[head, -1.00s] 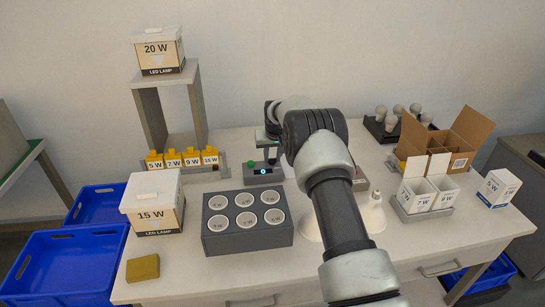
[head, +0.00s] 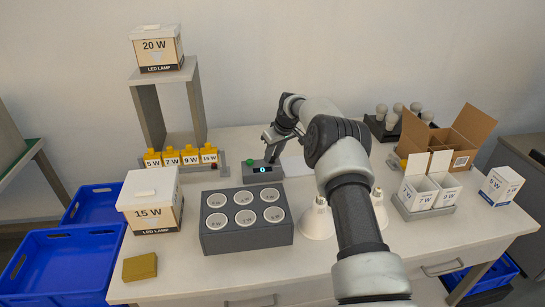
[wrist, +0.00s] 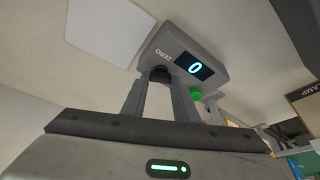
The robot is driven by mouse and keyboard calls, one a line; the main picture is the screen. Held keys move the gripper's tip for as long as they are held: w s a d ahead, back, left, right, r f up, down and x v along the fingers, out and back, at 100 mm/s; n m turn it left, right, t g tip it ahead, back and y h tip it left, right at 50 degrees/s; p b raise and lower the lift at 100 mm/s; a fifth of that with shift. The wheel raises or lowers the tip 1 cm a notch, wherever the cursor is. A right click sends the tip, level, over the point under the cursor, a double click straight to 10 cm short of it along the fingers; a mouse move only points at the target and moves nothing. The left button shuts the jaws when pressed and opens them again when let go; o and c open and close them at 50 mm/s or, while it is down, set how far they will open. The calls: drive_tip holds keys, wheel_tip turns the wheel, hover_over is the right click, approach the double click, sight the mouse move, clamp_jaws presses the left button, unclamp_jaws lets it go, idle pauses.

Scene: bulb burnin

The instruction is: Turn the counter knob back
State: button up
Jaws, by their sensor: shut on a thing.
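The counter (head: 263,172) is a dark grey box near the middle of the table, with a green button and a lit display reading 0. In the wrist view the counter (wrist: 180,45) carries the word ZERO beside the display (wrist: 195,68), and the green button (wrist: 196,94) is next to it. A dark knob (wrist: 160,75) sits at the counter's side between my fingers. My gripper (wrist: 160,88) is shut on the knob. In the head view my gripper (head: 272,150) reaches the counter's far side, and the knob is hidden there.
A grey block with several round sockets (head: 245,241) stands in front of the counter. Yellow labelled holders (head: 181,157) stand to its left, with a 15 W box (head: 152,200) nearer. White lamp shades (head: 317,221) are under my arm. A white sheet (wrist: 105,25) lies beside the counter.

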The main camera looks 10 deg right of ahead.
drive_tip(key=shift+w+d+n+g+y, duration=0.1)
drive_tip(key=shift+n+g+y, duration=0.3)
drive_tip(key=shift+n, duration=1.2)
drive_tip(key=o, duration=1.1)
drive_tip(key=shift+c, duration=0.2)
drive_tip(key=p+v, duration=0.1)
drive_tip(key=v, duration=1.6)
drive_tip(key=shift+d+r, duration=0.2)
drive_tip(key=shift+c, duration=0.4)
